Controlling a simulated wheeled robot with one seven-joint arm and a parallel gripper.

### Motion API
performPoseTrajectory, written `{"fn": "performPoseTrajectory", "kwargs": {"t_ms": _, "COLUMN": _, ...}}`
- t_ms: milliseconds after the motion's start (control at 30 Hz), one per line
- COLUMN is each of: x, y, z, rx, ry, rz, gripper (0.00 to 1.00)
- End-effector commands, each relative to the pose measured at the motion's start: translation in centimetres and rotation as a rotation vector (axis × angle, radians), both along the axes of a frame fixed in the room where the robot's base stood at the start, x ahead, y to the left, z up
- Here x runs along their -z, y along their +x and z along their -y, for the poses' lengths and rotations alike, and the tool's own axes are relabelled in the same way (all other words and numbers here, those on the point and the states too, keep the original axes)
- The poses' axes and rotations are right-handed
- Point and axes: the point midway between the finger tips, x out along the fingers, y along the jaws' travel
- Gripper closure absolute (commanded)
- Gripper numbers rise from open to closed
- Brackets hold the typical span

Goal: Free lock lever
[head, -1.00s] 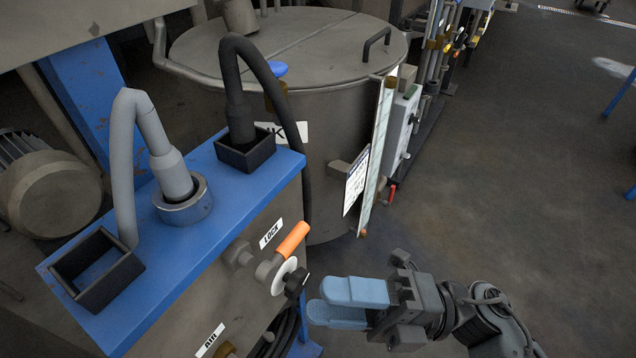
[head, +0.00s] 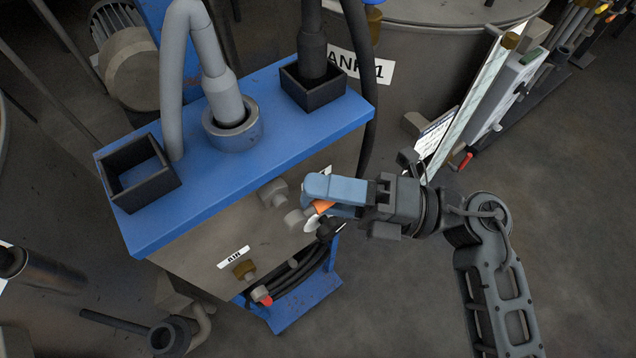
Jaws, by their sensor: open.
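The lock lever has an orange handle (head: 322,207), mostly hidden behind my gripper's blue fingers. It sits on the front face of the blue-topped cabinet (head: 255,122). A white disc (head: 312,224) and a black knob (head: 325,230) show just below the handle. The LOCK label is mostly hidden behind the gripper.
A grey hose (head: 190,60) plugs into the round socket on the cabinet top. A black box (head: 138,172) is at its left and a black socket (head: 313,88) with a cable at its right. An AIR label (head: 233,257) is lower left. Open floor (head: 580,220) lies right.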

Motion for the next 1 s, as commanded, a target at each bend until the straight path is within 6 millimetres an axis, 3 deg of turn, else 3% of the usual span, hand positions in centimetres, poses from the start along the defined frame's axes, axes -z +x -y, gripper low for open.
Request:
{"fn": "performPoseTrajectory", "kwargs": {"t_ms": 400, "x": -0.13, "y": 0.17, "z": -1.02, "rx": 0.000, "ry": 0.001, "rz": 0.000, "gripper": 0.55}}
{"fn": "performPoseTrajectory", "kwargs": {"t_ms": 867, "x": -0.13, "y": 0.16, "z": -0.99, "rx": 0.000, "ry": 0.000, "rz": 0.000, "gripper": 0.99}}
{"fn": "performPoseTrajectory", "kwargs": {"t_ms": 1000, "x": -0.13, "y": 0.16, "z": -0.99, "rx": 0.000, "ry": 0.000, "rz": 0.000, "gripper": 1.00}}
